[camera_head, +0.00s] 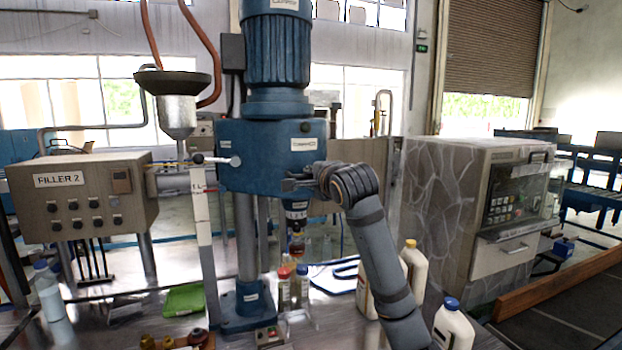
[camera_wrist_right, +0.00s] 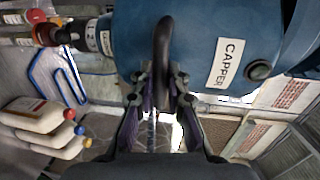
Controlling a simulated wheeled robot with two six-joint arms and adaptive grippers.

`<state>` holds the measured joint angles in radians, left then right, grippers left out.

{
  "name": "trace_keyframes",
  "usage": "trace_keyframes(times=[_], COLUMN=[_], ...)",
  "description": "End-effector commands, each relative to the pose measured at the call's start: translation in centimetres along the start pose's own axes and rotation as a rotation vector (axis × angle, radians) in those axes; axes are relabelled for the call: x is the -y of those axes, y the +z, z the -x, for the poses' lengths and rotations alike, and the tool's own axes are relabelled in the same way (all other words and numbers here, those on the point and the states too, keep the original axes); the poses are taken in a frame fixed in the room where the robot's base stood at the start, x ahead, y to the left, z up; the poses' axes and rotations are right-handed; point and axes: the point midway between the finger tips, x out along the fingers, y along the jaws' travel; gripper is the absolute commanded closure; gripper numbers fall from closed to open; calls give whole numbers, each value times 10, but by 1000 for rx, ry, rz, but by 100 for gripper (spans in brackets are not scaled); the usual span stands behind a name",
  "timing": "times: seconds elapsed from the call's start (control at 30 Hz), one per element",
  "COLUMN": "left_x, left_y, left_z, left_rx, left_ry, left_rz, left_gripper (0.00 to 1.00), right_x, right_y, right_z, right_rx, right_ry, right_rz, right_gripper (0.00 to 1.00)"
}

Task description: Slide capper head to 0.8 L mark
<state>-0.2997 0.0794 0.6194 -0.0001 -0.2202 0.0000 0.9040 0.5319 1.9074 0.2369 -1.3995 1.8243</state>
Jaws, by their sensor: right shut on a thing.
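The capper head (camera_head: 270,155) is a blue block under a large blue motor, mounted on a grey column (camera_head: 246,240). A white scale post (camera_head: 203,245) stands to its left, with a "1 L" label near its top. I cannot read a 0.8 L mark. My right gripper (camera_head: 318,178) is at the head's right side. In the right wrist view it is shut on a dark curved handle (camera_wrist_right: 163,45) of the capper head. My left gripper is out of view.
Bottles with red and blue caps (camera_head: 284,290) stand below the head. White jugs (camera_head: 454,326) stand by my right arm. A green tray (camera_head: 184,299) lies left of the base. The Filler 2 box (camera_head: 80,195) is at left, a stone-patterned cabinet (camera_head: 440,220) at right.

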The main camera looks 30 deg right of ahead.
Motion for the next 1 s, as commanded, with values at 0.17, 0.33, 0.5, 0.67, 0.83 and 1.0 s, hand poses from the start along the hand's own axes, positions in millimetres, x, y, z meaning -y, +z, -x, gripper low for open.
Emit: trace_keyframes(times=[0.17, 0.33, 0.5, 0.67, 0.83, 1.0], left_x=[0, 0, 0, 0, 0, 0], left_y=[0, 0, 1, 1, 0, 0], left_z=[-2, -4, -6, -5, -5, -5], left_rx=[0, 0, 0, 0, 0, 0], left_ry=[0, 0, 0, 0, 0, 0], left_rz=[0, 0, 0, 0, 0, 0], left_gripper=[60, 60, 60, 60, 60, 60], right_x=[-2, -4, -7, -7, -7, -6], right_y=[0, 0, 0, 0, 0, 0], right_z=[0, 0, -1, -1, -1, -1], right_rx=[0, 0, 0, 0, 0, 0], right_ry=[-2, 1, 3, 4, 3, 1], right_rz=[0, 0, 0, 0, 0, 0], right_gripper=[100, 100, 100, 100, 69, 47])
